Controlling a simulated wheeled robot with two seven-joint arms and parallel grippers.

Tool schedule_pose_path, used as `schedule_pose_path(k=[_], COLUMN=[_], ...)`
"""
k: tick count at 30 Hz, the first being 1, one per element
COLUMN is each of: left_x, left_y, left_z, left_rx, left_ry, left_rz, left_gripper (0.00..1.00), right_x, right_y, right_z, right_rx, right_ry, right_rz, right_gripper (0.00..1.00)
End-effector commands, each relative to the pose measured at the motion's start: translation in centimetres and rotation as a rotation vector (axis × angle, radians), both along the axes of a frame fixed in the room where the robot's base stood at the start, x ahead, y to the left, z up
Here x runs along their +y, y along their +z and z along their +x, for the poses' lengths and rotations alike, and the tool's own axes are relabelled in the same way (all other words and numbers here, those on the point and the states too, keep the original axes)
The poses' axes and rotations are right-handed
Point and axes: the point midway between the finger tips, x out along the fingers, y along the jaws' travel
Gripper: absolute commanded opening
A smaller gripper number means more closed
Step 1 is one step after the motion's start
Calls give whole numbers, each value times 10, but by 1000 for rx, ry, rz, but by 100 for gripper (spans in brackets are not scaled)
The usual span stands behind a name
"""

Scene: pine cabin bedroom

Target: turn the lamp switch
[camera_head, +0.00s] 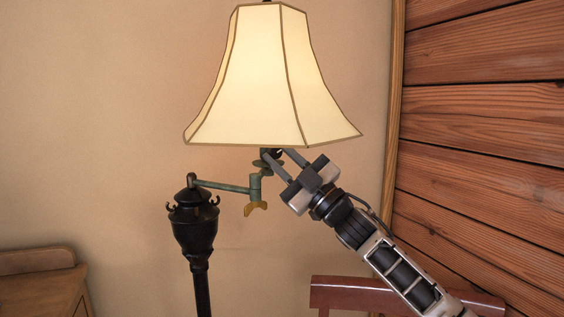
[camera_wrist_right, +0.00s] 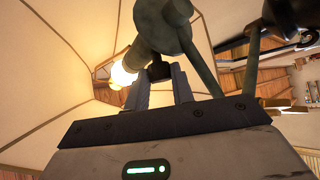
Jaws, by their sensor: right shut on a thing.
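The floor lamp has a cream, panelled shade (camera_head: 262,85) on a black post (camera_head: 195,235) with a green swing arm (camera_head: 222,186). In the right wrist view the bulb (camera_wrist_right: 122,75) glows under the shade, beside the green socket stem (camera_wrist_right: 158,35). My right gripper (camera_head: 275,154) reaches up from the lower right to just below the shade. Its fingers are shut on the small dark lamp switch (camera_wrist_right: 158,71) at the stem. The fingers hide part of the switch, so its turn angle cannot be told. My left gripper is not in view.
A red-brown wooden rail (camera_head: 345,292) stands below my right arm. A wooden cabinet (camera_head: 40,285) is at the lower left. A plank wall (camera_head: 485,130) is close on the right, and the plaster wall is behind the lamp.

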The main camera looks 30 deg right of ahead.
Motion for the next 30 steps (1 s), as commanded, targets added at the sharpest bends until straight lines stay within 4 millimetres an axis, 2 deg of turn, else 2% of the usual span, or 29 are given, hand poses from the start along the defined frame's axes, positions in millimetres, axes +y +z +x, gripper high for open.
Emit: schedule_pose_path(k=[1, 2, 3, 11, 16, 23, 30], left_x=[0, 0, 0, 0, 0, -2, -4], left_y=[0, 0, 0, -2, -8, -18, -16], left_z=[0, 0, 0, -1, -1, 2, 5], left_rx=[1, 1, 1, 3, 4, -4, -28], left_ry=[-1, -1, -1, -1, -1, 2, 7], left_rz=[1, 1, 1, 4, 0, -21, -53], left_gripper=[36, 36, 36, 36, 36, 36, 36], right_x=[0, 0, 0, 0, -4, -17, -33], right_y=[0, 0, 0, 0, -10, -38, -65], right_z=[0, 0, 0, 0, -8, -41, -79], right_rx=[1, 1, 1, 1, 3, 7, 7], right_ry=[2, 1, 1, 1, 0, 0, 1], right_rz=[1, 0, 0, -1, 0, -2, -1], right_gripper=[1, 27, 33, 33, 33, 33, 33])
